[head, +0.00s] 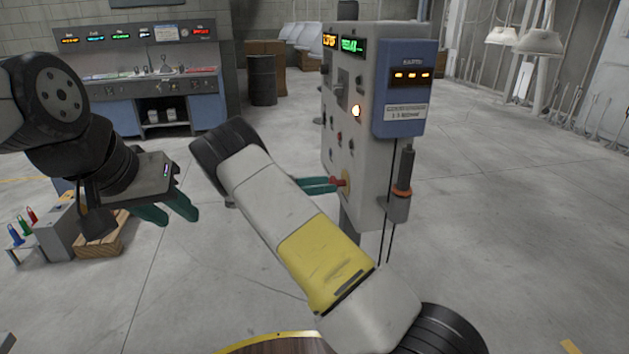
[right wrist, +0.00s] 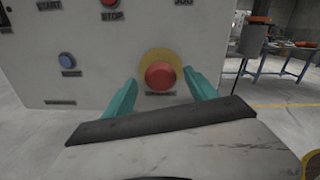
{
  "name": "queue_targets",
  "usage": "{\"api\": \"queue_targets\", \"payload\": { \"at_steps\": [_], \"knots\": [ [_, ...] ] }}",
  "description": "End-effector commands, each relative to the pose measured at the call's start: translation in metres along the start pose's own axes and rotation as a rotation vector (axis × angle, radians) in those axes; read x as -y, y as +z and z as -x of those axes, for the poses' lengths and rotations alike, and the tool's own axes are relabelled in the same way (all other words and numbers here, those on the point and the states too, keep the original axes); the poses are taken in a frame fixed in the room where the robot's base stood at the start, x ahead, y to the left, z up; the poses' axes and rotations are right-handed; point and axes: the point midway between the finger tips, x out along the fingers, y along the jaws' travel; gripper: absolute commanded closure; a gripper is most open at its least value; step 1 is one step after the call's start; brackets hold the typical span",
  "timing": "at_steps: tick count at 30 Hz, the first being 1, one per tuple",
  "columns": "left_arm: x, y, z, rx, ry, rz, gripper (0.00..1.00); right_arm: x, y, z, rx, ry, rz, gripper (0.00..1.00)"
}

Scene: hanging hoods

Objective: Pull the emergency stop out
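The emergency stop is a red mushroom button (right wrist: 160,75) on a yellow round plate, low on the front of a grey control cabinet (head: 366,200). In the head view the red button (head: 339,183) shows at the cabinet's lower edge. My right gripper (right wrist: 162,92) has its two green fingers apart, one on each side of the button. Whether the fingertips touch it I cannot tell. In the head view my right gripper's green fingers (head: 320,184) reach the button. My left gripper (head: 168,214) is away to the left in free air, its green fingers pointing down; nothing shows between them.
The cabinet front also carries a blue button (right wrist: 67,60) and a red stop button (right wrist: 110,3). A cylinder with an orange ring (head: 401,190) hangs on the cabinet's side with cables below. A wooden crate (head: 100,236) stands at left.

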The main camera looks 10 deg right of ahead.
Motion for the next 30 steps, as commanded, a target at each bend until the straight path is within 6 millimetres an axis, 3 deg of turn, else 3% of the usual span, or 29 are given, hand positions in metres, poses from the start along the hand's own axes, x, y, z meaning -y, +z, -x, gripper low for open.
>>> {"api": "queue_targets", "payload": {
  "at_steps": [9,21,30],
  "knots": [
    [0.000,0.000,0.000,0.000,0.000,0.000,0.64,0.000,0.000,0.003,0.000,-0.001,-0.001,0.34],
    [0.000,0.000,0.000,0.000,0.000,0.000,0.64,-0.001,0.000,0.065,0.000,0.000,-0.002,0.34],
    [0.000,0.000,0.000,0.000,0.000,0.000,0.64,0.000,0.000,0.078,0.000,-0.001,0.001,0.34]
  ]
}}
